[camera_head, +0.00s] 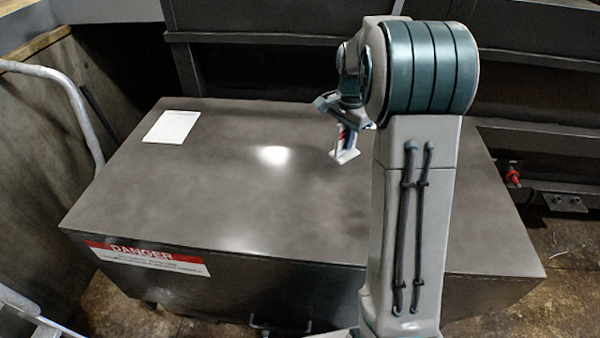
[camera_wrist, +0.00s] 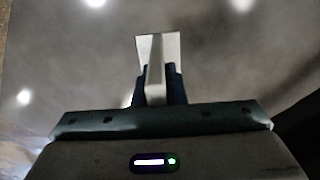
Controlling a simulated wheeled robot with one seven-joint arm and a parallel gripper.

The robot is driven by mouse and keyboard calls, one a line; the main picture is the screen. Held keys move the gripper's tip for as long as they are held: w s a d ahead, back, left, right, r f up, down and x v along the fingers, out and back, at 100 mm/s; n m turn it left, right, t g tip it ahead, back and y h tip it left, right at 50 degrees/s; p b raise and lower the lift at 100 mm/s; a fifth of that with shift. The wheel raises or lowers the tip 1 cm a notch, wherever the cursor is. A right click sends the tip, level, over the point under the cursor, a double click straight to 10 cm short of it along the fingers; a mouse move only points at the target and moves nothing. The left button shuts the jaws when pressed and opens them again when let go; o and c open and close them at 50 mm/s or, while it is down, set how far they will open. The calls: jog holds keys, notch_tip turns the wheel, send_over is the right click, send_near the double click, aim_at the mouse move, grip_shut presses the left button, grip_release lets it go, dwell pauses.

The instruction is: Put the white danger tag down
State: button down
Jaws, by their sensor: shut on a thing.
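The white danger tag (camera_head: 346,154) with a bit of red on it hangs from my gripper (camera_head: 347,128) over the right half of a dark metal box top. In the wrist view the tag (camera_wrist: 171,47) shows as a pale piece beyond the fingers, and my gripper (camera_wrist: 157,85) is shut on it. The tag's lower end is close to the box top (camera_head: 250,205); I cannot tell whether it touches. Part of the tag is hidden between the fingers.
A white sheet (camera_head: 172,127) lies flat at the box top's far left. A red and white DANGER label (camera_head: 148,259) is on the box's front face. A pale curved rail (camera_head: 72,98) stands at the left. The middle of the top is clear.

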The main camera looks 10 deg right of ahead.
jog(key=s+a+f, duration=0.2)
jog(key=a, duration=0.1)
jog(key=s+a+f+p, duration=0.1)
jog(key=s+a+f, duration=0.1)
jog(key=a, duration=0.1)
jog(key=s+a+f, duration=0.2)
jog(key=a, duration=0.1)
jog(key=shift+s+a+f+p, duration=0.1)
jog(key=shift+a+f+p, duration=0.2)
jog(key=shift+a+p, duration=0.1)
jog(key=shift+f+p, duration=0.4)
jog(key=shift+f, duration=1.6)
jog(key=shift+f, duration=0.15)
jog(key=c, duration=1.5)
grip_release()
